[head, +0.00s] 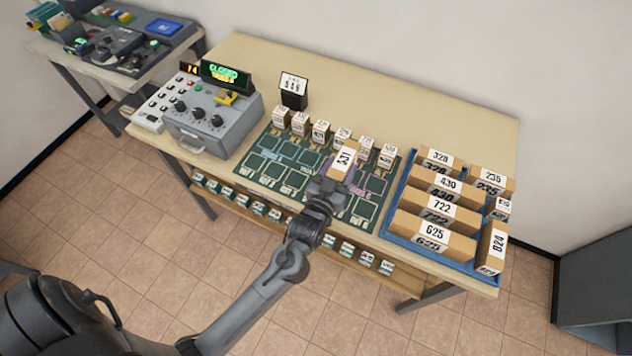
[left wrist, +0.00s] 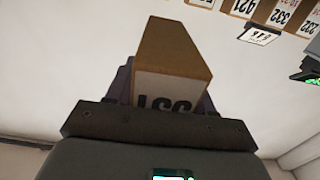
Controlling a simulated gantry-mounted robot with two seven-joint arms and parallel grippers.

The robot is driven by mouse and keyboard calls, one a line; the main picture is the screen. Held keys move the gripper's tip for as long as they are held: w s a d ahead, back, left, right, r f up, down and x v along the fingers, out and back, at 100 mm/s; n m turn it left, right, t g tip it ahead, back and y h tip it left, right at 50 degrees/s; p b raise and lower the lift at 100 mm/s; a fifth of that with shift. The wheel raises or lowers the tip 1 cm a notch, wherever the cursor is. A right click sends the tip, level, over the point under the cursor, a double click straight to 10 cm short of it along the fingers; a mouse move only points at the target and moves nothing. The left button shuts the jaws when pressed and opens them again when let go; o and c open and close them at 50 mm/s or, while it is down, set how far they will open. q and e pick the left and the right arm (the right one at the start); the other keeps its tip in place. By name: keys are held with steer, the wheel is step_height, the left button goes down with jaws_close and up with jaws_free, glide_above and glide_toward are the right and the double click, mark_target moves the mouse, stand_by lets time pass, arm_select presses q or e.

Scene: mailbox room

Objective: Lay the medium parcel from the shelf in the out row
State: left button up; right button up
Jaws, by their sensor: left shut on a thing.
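My left gripper (head: 328,184) is shut on a brown parcel (head: 343,160) with a white number label. It holds the parcel over the middle right of the dark green mat (head: 245,178), which has outlined slots. The gap between parcel and mat is hard to judge. In the left wrist view the parcel (left wrist: 173,58) stands up between the jaws (left wrist: 158,90), with part of its label showing. Several smaller labelled boxes (head: 300,124) stand along the mat's back edge. I cannot read which slots are the out row. My right gripper is not in view.
A blue tray (head: 385,228) on the right holds several larger numbered parcels. A grey control box (head: 213,122) with a lit sign stands left of the mat, and a small number sign (head: 293,88) behind it. A low shelf (head: 300,226) holds small boxes. The table's back (head: 400,105) is clear.

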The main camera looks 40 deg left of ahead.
arm_select(q)
steer(key=s+a+f+b, duration=0.1)
steer(key=a, duration=0.1)
steer(key=a+f+b, duration=0.1)
steer(key=a, duration=0.1)
steer(key=s+a+f+b, duration=0.1)
steer(key=a+f, duration=0.1)
steer(key=shift+s, duration=0.3)
step_height(320, 180, down, 4)
steer(key=b, duration=0.5)
steer(key=shift+r, duration=0.1)
steer(key=shift+f, duration=0.2)
steer(key=o, duration=1.2)
